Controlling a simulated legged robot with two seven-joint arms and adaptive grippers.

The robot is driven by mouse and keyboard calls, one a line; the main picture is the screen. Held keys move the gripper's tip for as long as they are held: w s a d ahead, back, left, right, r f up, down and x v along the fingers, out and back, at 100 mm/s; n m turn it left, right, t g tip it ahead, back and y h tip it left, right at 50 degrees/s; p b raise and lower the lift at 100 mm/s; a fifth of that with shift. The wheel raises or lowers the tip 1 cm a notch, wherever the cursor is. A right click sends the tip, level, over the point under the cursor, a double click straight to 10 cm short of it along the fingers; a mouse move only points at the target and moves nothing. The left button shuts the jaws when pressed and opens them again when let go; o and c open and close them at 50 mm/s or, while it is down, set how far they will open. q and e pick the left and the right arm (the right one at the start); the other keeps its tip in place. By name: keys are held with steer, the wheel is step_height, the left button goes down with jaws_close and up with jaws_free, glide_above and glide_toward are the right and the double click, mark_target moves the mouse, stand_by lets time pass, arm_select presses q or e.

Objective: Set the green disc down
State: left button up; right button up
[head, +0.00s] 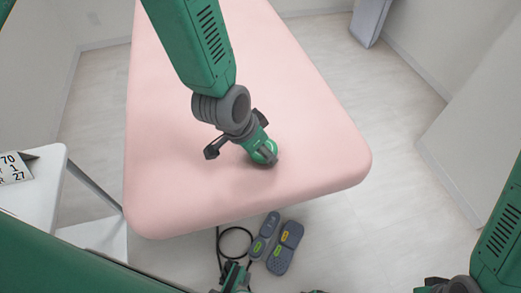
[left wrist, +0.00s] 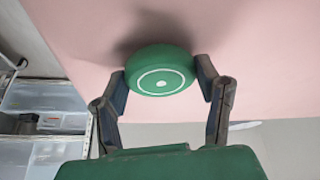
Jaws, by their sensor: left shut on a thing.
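The green disc (left wrist: 160,72), with a white ring and dot on its face, is between the two dark fingers of my left gripper (left wrist: 163,85). Both fingertips press on its sides. In the head view the disc (head: 264,151) shows at the end of the left gripper (head: 262,152), over the near part of the pink treatment table (head: 300,115). A dark shadow lies on the pink surface beside the disc in the left wrist view. I cannot tell whether the disc touches the table.
Grey foot pedals (head: 279,257) and a black cable loop (head: 221,252) lie on the floor before the table. A white stand (head: 52,187) with a numbered card (head: 14,168) is at left. Clear boxes (left wrist: 45,98) show in the wrist view. The pink top around the disc is bare.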

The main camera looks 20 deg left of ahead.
mark_target(260, 156)
arm_select(q)
steer(key=shift+d+f, duration=0.25)
steer(key=shift+f, duration=0.4)
steer(key=shift+d+r, duration=0.15)
steer(key=shift+d, duration=0.65)
steer(key=o, duration=1.2)
steer(key=shift+a, duration=0.2)
steer(key=shift+c, duration=0.2)
steer(key=shift+a, duration=0.6)
steer(key=p+v, duration=0.1)
steer(key=v, duration=0.2)
steer(key=d+p+v, duration=0.1)
steer(key=v, duration=0.2)
steer(key=shift+d+r, duration=0.15)
steer(key=shift+r, duration=0.2)
steer(key=p+v, duration=0.1)
steer(key=v, duration=0.4)
steer(key=shift+r, duration=0.15)
arm_select(e)
steer(key=shift+d+r, duration=0.35)
steer(key=shift+r, duration=0.25)
steer(key=shift+d+r, duration=0.35)
steer(key=shift+r, duration=0.25)
arm_select(q)
steer(key=shift+s+a, duration=0.1)
steer(key=shift+a, duration=0.2)
arm_select(e)
steer(key=shift+a, duration=0.1)
